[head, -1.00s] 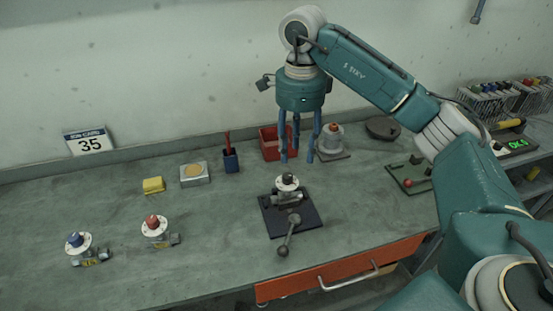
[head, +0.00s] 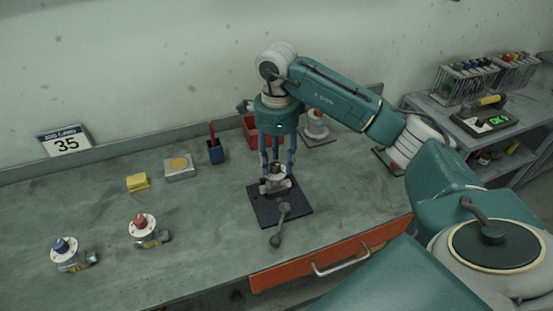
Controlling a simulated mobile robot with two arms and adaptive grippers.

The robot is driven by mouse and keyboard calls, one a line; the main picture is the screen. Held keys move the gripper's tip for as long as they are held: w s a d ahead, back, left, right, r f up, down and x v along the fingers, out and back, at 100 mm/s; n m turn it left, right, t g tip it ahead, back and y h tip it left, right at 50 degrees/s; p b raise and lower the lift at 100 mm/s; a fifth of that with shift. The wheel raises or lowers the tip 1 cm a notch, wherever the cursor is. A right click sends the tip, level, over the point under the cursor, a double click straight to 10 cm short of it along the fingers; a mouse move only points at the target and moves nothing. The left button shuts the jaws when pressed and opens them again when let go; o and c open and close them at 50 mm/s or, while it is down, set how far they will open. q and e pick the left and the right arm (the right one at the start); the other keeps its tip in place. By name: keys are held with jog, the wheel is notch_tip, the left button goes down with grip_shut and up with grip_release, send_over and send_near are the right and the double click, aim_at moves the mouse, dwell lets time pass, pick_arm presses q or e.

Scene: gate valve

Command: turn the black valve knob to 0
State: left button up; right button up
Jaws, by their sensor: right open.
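The valve with the black knob (head: 275,170) stands on a dark square plate (head: 262,213) on the workbench. Its knob and dial are partly hidden by my fingers, so I cannot read the dial. A grey lever with a ball end (head: 280,222) lies over the front of the plate. My right gripper (head: 277,170) points straight down over this valve, its blue fingers open and spread around the knob. I cannot tell whether any finger touches it. My left gripper is out of view.
A blue-knobbed valve (head: 65,249) and a red-knobbed valve (head: 144,226) stand at the left. A yellow block (head: 138,182), a metal box (head: 180,168), a blue cup (head: 215,152) and a red bin (head: 250,128) line the back. An orange drawer (head: 290,270) is below the bench edge.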

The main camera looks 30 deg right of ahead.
jog(key=shift+f, duration=0.2)
grip_shut()
jog(key=shift+f+m+b, duration=0.1)
jog(key=shift+m+b, duration=0.3)
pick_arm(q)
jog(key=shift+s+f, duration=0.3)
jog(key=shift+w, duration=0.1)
pick_arm(e)
grip_release()
